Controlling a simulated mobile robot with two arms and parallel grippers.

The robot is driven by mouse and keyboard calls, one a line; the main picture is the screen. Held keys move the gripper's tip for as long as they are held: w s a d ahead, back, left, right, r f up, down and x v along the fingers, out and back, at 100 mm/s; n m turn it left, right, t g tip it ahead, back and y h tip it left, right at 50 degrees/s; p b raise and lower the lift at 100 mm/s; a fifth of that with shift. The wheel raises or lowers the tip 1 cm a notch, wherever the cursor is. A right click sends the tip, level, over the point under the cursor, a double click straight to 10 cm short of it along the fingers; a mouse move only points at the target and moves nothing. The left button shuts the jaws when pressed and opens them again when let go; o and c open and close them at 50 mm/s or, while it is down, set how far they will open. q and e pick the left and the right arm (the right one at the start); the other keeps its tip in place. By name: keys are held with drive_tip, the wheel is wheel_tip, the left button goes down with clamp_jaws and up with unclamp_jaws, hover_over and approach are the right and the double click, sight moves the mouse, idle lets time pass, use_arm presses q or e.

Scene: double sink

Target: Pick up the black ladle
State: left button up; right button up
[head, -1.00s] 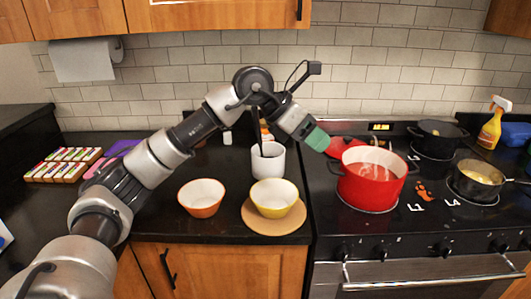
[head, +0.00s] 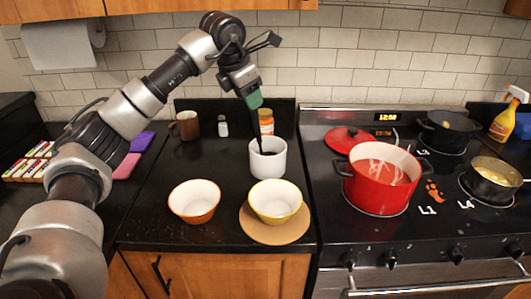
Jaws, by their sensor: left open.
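The black ladle (head: 257,130) stands in a white crock (head: 267,165) on the counter, its dark handle leaning up and to the left. My left gripper (head: 254,102), with a green fingertip pad, points down at the top of the handle and overlaps it in the picture. It is open. I cannot tell whether the handle is between its fingers, and the gripper partly hides the handle's upper end. The ladle's lower part is inside the crock. My right gripper is out of view.
Orange (head: 194,202) and yellow (head: 275,202) bowls stand in front of the crock, the yellow one on a round board. A mug (head: 186,126), a shaker (head: 223,126) and an orange jar (head: 266,122) stand behind. A red pot (head: 381,180) is on the stove to the right.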

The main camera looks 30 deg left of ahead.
sight(253, 114)
use_arm(q)
drive_tip(key=p+x, duration=0.1)
drive_tip(key=x, duration=0.2)
drive_tip(key=shift+d+f, duration=0.15)
drive_tip(key=shift+w+f, duration=0.15)
drive_tip(key=shift+f, duration=0.2)
drive_tip(key=shift+c, duration=1.7)
drive_tip(key=shift+r, duration=0.1)
clamp_jaws()
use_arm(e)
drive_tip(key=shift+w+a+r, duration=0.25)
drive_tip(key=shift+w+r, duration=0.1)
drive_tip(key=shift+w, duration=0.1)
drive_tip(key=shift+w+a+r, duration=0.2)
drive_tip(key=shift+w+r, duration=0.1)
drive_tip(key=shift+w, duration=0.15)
